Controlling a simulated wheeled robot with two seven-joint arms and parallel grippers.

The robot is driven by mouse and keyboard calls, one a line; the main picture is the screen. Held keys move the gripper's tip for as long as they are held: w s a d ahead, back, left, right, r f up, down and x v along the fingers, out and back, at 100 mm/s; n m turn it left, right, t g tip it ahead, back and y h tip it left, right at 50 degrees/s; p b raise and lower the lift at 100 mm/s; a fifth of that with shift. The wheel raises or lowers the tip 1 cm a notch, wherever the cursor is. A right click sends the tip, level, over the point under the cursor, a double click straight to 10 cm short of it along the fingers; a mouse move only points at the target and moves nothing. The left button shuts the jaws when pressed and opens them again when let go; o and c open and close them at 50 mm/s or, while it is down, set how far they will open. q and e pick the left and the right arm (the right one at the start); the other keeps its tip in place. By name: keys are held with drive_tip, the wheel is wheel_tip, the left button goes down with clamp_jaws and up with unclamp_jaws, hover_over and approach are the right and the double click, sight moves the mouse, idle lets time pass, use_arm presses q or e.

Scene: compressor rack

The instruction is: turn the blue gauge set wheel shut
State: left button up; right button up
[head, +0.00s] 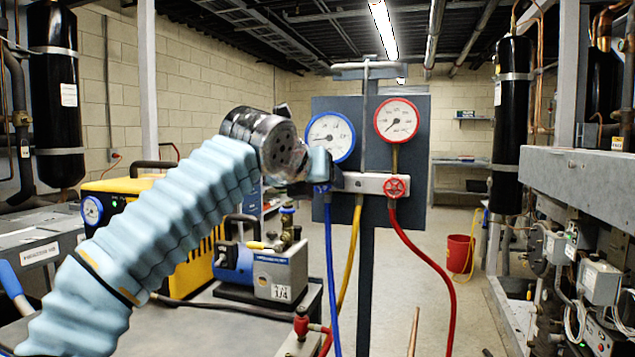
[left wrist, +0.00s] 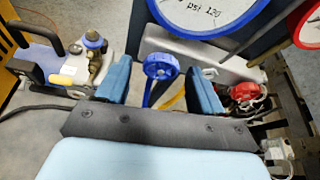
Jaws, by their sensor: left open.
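The blue gauge set wheel (left wrist: 161,66) shows in the left wrist view between the two blue fingers of my left gripper (left wrist: 159,74). The fingers are spread, with a visible gap on each side of the wheel. In the head view my left gripper (head: 317,168) is at the left end of the white manifold (head: 362,183), below the blue-rimmed gauge (head: 330,136). It hides most of the blue wheel there; only a little blue shows beneath it. The red wheel (head: 396,188) is at the manifold's right, below the red-rimmed gauge (head: 397,119). My right gripper is not in view.
Blue, yellow and red hoses (head: 432,262) hang below the manifold. A dark post (head: 367,275) carries the gauge board (head: 413,150). A blue and grey pump (head: 270,270) and a yellow machine (head: 125,192) stand at left. Open floor lies to the right, before a red bucket (head: 460,254).

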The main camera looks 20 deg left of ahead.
use_arm(q)
drive_tip(key=shift+s, duration=0.1)
drive_tip(key=v, duration=1.3)
drive_tip(key=shift+s+r, duration=0.15)
drive_tip(key=shift+s, duration=0.1)
drive_tip(key=shift+a, duration=0.1)
